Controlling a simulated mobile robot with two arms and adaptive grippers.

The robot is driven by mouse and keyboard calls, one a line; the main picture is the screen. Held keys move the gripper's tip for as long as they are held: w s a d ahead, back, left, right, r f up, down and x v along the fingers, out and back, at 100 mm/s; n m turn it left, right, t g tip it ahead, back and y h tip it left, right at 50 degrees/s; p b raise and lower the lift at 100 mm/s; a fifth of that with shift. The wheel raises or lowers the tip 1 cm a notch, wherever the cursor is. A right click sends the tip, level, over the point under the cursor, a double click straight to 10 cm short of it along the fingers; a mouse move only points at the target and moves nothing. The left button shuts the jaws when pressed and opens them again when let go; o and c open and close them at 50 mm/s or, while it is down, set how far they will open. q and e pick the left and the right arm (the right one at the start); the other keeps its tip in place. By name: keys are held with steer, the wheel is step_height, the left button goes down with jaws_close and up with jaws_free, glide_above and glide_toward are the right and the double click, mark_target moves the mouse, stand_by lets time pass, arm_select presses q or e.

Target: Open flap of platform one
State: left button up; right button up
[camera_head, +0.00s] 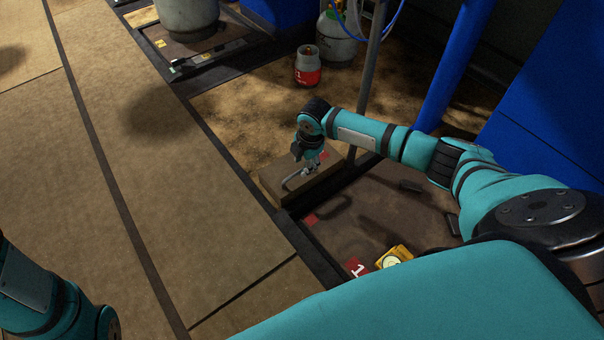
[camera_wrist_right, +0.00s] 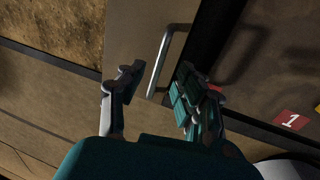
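The flap (camera_head: 275,184) is a brown board with a metal bar handle (camera_head: 296,180), at the far end of platform one (camera_head: 380,212), a dark brown plate with a red "1" label (camera_head: 356,267). The flap stands out above the plate, but its exact angle is hard to tell. My right gripper (camera_head: 313,168) is at the handle. In the right wrist view, my right gripper (camera_wrist_right: 155,92) has its fingers apart, with the handle (camera_wrist_right: 164,60) between them and no clear grip on it. My left gripper is out of view; only part of my left arm shows at lower left.
A yellow device (camera_head: 394,257) lies beside the label. A small red and grey cylinder (camera_head: 307,66) and a larger one (camera_head: 338,40) stand behind. A thin grey post (camera_head: 373,75) and a blue post (camera_head: 455,70) rise near my right arm. The floor at left is clear.

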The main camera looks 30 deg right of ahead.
mark_target(301, 170)
steer(key=shift+w+f+b, duration=0.2)
steer(key=shift+f+b, duration=0.25)
steer(key=shift+f, duration=0.45)
steer(key=shift+w+f+b, duration=0.15)
steer(key=shift+f+b, duration=0.3)
steer(key=shift+f, duration=0.4)
jaws_close()
